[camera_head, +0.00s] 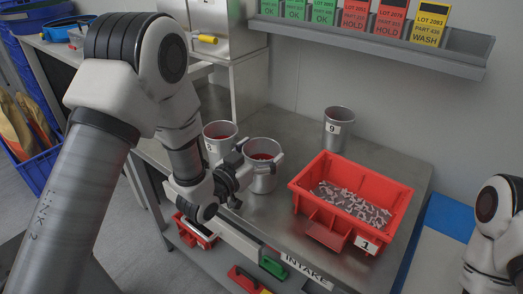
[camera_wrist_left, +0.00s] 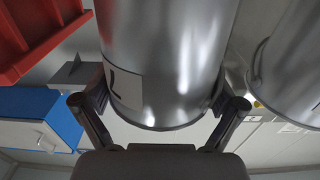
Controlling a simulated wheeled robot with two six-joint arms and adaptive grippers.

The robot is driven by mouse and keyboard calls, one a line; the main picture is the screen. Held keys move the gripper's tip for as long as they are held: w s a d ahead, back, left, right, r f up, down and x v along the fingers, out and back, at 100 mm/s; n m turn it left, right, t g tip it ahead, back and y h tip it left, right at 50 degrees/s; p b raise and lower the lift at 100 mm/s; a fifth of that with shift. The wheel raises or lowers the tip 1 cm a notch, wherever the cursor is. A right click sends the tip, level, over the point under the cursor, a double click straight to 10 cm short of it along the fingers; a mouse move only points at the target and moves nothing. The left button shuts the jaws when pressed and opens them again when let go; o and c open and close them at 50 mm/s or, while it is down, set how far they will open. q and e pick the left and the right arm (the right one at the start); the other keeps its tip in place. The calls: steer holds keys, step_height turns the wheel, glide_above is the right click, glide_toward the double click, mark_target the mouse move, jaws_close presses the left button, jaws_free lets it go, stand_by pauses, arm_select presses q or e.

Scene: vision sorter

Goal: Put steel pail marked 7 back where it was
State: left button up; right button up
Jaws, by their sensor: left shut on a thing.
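The steel pail marked 7 (camera_head: 263,178) is near the front left of the steel table, with red contents inside. My left gripper (camera_head: 244,176) is shut on its side. In the left wrist view the pail (camera_wrist_left: 165,60) fills the middle, its label upside down and partly cut off, between the two fingers of the gripper (camera_wrist_left: 160,112). I cannot tell whether its base touches the table. My right gripper is out of view; only part of that arm shows at the right edge.
Another steel pail (camera_head: 220,131) with red contents stands close on the left, its label partly hidden. A pail marked 9 (camera_head: 338,130) stands at the back. A red bin marked 1 (camera_head: 393,217) holding small grey parts is on the right. Bare table lies between them.

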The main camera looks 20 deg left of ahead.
arm_select(q)
steer(key=shift+s+r, duration=0.1)
steer(key=shift+r, duration=0.05)
steer(key=o, duration=1.4)
steer(key=shift+f, duration=0.2)
